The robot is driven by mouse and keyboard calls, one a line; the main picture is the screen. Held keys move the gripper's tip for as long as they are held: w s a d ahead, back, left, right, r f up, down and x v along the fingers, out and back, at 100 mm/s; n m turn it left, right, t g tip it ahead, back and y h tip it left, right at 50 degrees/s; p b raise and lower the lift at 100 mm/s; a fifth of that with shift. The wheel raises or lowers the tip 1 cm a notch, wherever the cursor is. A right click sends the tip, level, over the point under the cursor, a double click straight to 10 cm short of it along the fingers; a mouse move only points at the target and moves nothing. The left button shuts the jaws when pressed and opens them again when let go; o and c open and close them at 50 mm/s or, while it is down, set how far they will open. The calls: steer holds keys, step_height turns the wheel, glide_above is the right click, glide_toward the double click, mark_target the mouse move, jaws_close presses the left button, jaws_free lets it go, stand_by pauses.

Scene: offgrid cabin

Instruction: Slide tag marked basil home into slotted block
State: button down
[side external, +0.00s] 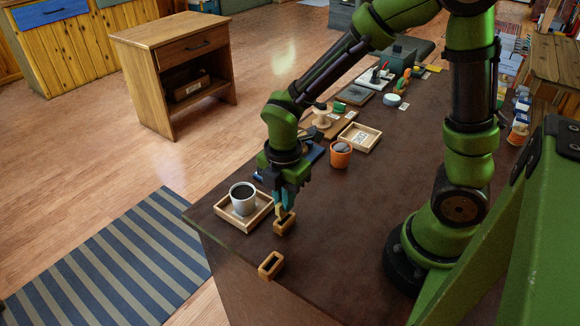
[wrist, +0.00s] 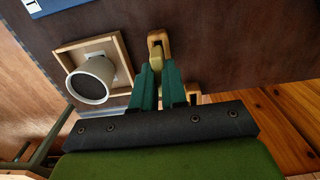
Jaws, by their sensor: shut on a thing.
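My gripper (side external: 282,204) has teal fingers closed on a small yellowish tag (side external: 280,212), pointing down near the table's front left corner. The tag also shows between the fingertips in the wrist view (wrist: 156,53). No writing on it is readable. A wooden slotted block (side external: 286,225) is right at the tag's lower end; in the wrist view the block (wrist: 159,37) shows just past the tag. I cannot tell whether the tag's end is in the slot. A second slotted block (side external: 271,265) stands apart, closer to the table edge, with its dark slot visible and empty.
A wooden tray (side external: 222,211) holding a white cup (side external: 243,202) of dark liquid stands close left of my gripper. An orange pot (side external: 341,155) and another tray (side external: 375,138) are behind. The tabletop (side external: 350,220) to the right is clear.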

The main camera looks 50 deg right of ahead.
steer(key=shift+f, duration=1.5)
steer(key=c, duration=1.1)
jaws_free()
step_height(320, 180, up, 17)
steer(key=shift+f, duration=0.1)
